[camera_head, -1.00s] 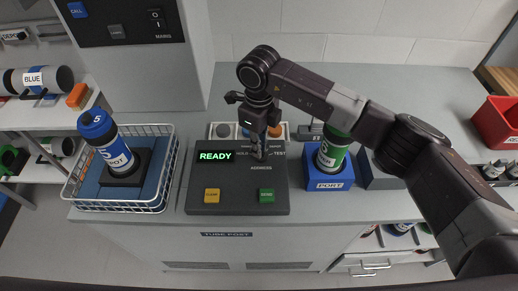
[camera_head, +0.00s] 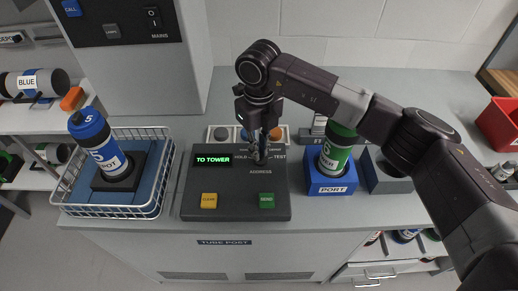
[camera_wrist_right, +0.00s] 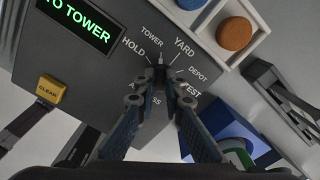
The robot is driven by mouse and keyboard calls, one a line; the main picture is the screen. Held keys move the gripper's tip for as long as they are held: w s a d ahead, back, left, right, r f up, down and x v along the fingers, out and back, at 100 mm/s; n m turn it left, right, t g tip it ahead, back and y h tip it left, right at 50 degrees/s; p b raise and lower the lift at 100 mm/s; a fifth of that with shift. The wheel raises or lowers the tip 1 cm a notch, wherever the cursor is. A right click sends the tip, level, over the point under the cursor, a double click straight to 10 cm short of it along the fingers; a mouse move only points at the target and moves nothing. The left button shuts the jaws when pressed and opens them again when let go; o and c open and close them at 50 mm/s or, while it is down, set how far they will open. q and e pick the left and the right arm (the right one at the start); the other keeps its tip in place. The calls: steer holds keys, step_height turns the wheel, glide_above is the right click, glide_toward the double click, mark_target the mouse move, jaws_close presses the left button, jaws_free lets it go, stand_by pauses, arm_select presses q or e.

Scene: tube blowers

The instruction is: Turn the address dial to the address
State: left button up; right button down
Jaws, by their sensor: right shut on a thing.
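The dark control panel (camera_head: 230,203) stands on the counter. Its green display (camera_head: 213,160) reads "TO TOWER". My right gripper (camera_head: 259,158) reaches down onto the address dial, which it mostly hides in the head view. In the right wrist view, my right gripper (camera_wrist_right: 160,95) is shut on the address dial (camera_wrist_right: 159,64), whose tip points up toward the TOWER label. The labels HOLD, TOWER, YARD, DEPOT and TEST ring the dial. A yellow CLEAR button (camera_head: 209,200) and a green SEND button (camera_head: 267,200) sit below. My left gripper is not in view.
A wire basket (camera_head: 158,198) at left holds a blue-capped carrier (camera_head: 103,152). A green carrier (camera_head: 337,150) stands in the blue PORT holder (camera_head: 331,188) right of the panel. Colored discs in a white tray (camera_head: 204,136) lie behind the panel. A red bin (camera_head: 500,125) is far right.

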steer(key=shift+w+r, duration=0.1)
steer(key=c, duration=2)
jaws_free()
step_height(320, 180, up, 12)
steer(key=shift+f, duration=0.1)
